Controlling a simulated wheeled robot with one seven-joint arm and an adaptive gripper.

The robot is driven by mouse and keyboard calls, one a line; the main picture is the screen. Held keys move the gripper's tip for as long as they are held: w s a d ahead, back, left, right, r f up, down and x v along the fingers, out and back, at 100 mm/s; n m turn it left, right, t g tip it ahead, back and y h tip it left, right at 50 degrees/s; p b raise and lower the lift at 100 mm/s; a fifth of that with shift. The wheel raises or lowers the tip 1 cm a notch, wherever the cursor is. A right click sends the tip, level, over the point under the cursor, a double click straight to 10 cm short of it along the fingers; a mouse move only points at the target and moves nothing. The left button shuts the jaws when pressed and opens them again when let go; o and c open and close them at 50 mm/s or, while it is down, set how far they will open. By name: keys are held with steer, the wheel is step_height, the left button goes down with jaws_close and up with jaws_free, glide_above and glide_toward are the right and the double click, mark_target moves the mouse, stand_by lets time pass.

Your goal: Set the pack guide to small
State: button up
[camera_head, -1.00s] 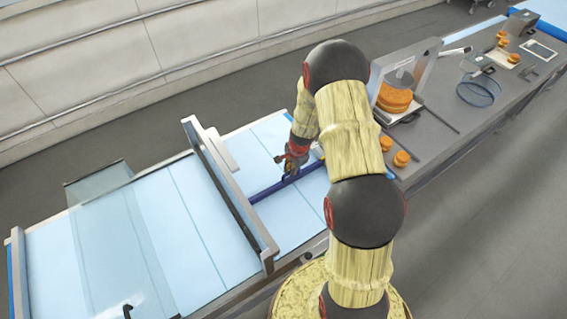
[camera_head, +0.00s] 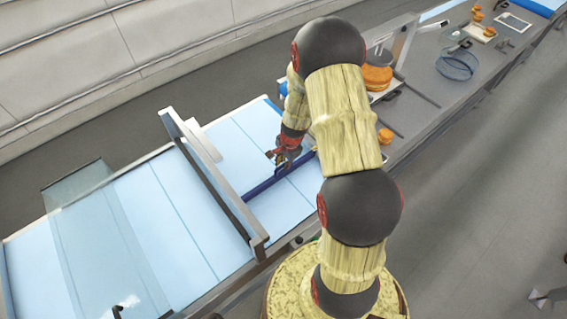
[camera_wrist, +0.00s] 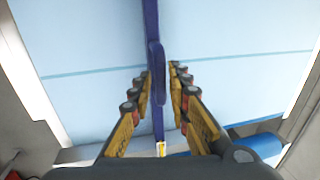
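The pack guide (camera_head: 262,187) is a long dark-blue bar lying across the light-blue belt, beside a metal arch. It runs up the middle of the wrist view, with a raised blue handle (camera_wrist: 157,62) on it. My gripper (camera_head: 285,158) is down at the bar. In the wrist view my gripper (camera_wrist: 160,76) has its fingers on both sides of the handle, close in against it; they look shut on it, though the contact itself is partly hidden. No size marks can be read.
The metal arch (camera_head: 212,180) spans the belt (camera_head: 160,215) left of the guide. A clear panel (camera_head: 85,225) covers part of the belt further left. A grey counter (camera_head: 425,100) at upper right holds orange rounds (camera_head: 376,77) and a wire basket (camera_head: 457,66).

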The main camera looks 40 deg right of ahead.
steer(key=shift+o, duration=1.2)
step_height(320, 180, up, 12)
steer(key=s, duration=0.2)
steer(key=shift+s+f, duration=0.15)
